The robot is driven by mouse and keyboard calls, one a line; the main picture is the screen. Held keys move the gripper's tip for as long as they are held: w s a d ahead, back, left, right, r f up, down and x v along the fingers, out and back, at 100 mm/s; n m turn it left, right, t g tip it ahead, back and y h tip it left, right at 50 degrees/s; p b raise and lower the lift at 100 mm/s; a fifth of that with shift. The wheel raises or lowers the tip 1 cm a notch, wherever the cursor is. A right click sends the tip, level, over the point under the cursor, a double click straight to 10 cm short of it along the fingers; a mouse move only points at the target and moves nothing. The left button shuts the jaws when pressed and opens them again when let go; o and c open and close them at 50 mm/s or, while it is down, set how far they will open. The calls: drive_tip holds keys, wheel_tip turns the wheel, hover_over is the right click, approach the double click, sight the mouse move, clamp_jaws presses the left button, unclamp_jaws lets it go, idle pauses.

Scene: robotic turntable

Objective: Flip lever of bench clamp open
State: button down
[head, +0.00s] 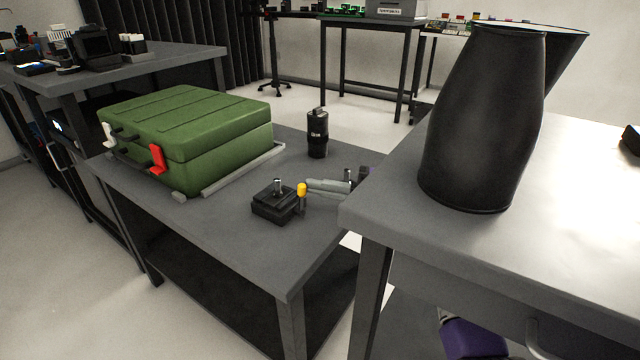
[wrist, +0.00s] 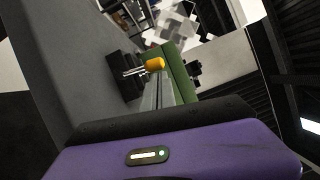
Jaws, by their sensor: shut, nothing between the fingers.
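The bench clamp (head: 274,204) is a small black block on the low grey table, with a short metal pin. Its lever (head: 301,191) stands about upright at the block's right side and ends in a yellow knob. In the wrist view the clamp (wrist: 119,72) is left of centre, its metal lever pointing right to the yellow knob (wrist: 155,64). My gripper (head: 310,185) is shut and empty, its grey fingers close to the right of the knob. In the wrist view the gripper (wrist: 157,82) points at the knob. I cannot tell whether they touch.
A green case (head: 190,130) with a red latch lies left on the same table (head: 250,250). A black canister (head: 317,133) stands behind the clamp. A higher worktable (head: 590,200) at right hides part of the space beside the gripper. The table in front of the clamp is clear.

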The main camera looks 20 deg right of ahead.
drive_tip(key=shift+s+a+r+p, duration=0.4)
drive_tip(key=shift+a+r+p, duration=0.25)
drive_tip(key=shift+p, duration=0.9)
drive_tip(key=shift+s+a+r+p, duration=0.1)
drive_tip(key=shift+s+a+p, duration=0.25)
drive_tip(key=shift+p, duration=0.55)
drive_tip(key=shift+w+d+f+b, duration=0.1)
drive_tip(key=shift+f+b, duration=0.15)
drive_tip(key=shift+b, duration=0.25)
